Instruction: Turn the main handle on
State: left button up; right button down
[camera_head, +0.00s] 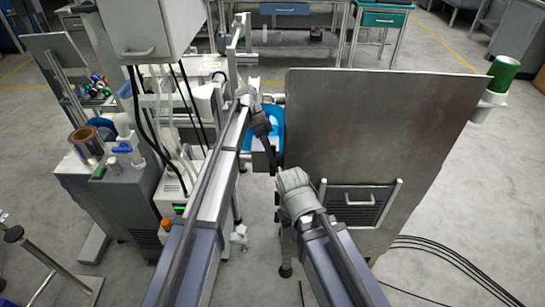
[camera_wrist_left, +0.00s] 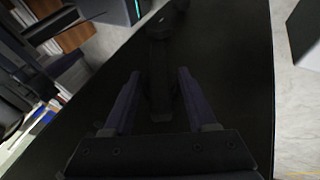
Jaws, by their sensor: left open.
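My left gripper (camera_head: 272,168) hangs down beside the left edge of the large grey metal cabinet (camera_head: 375,130) in the head view. In the left wrist view, the left gripper (camera_wrist_left: 158,85) has its two fingers apart. A dark lever-like part (camera_wrist_left: 160,62), possibly the main handle, shows between and beyond the fingers against a dark panel (camera_wrist_left: 225,65). I cannot tell whether the fingers touch it. In the head view no part is clearly the main handle. My right arm reaches in from the lower right, and its gripper is hidden.
A blue tray (camera_head: 278,125) sits behind the left wrist. A machine with hoses and a copper-coloured reel (camera_head: 87,135) stands at left. A vent with a bar handle (camera_head: 360,197) is low on the cabinet. Black cables (camera_head: 440,250) lie on the floor at right.

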pick_arm(q)
jog(key=p+v, duration=0.5)
jog(key=v, duration=0.2)
